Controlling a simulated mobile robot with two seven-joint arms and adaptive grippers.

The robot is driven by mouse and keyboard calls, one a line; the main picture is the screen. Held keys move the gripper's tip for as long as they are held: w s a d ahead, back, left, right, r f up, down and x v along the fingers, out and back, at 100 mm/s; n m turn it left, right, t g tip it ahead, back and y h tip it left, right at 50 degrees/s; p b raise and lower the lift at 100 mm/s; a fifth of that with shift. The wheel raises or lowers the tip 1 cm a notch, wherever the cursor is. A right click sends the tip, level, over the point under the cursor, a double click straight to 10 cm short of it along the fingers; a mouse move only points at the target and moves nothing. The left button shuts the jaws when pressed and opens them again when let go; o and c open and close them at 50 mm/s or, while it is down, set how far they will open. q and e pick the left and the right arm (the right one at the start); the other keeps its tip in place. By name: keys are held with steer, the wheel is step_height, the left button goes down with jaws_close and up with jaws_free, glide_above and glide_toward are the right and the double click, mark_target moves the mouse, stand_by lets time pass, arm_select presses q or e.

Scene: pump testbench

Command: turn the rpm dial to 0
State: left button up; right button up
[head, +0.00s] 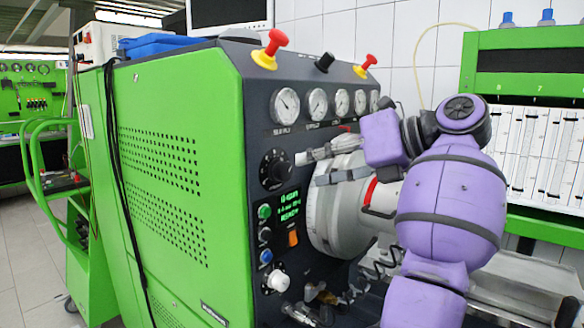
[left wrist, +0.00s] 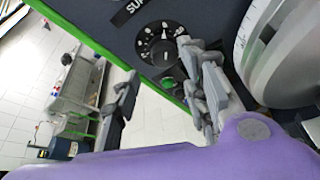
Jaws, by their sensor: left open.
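The black dial (head: 275,168) with a pale scale around it sits on the dark front panel, below the leftmost gauge. I take it as the rpm dial, though I cannot read its label or setting. It also shows at the top of the left wrist view (left wrist: 158,45). My left gripper (head: 309,168) is open and empty, just right of the dial in the head view and apart from it. In the left wrist view its two fingers (left wrist: 160,88) are spread below the dial. My right gripper is not in view.
A lit green display (head: 290,206), small coloured buttons, an orange switch (head: 293,239) and a white knob (head: 278,281) sit below the dial. A large grey flange (head: 320,212) juts out to the right. Several gauges and red mushroom buttons (head: 270,48) are above.

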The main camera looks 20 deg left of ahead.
mark_target(287, 170)
arm_select(q)
steer(key=x, duration=0.5)
steer(key=shift+w+a, duration=0.1)
steer(key=shift+a, duration=0.05)
steer(key=shift+w+a+f+p, duration=0.1)
steer(key=shift+a+f+p, duration=0.2)
steer(key=shift+a, duration=0.3)
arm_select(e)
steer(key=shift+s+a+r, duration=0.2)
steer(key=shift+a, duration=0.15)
arm_select(q)
steer(key=shift+c, duration=0.5)
steer(key=shift+w, duration=0.1)
steer(key=c, duration=0.9)
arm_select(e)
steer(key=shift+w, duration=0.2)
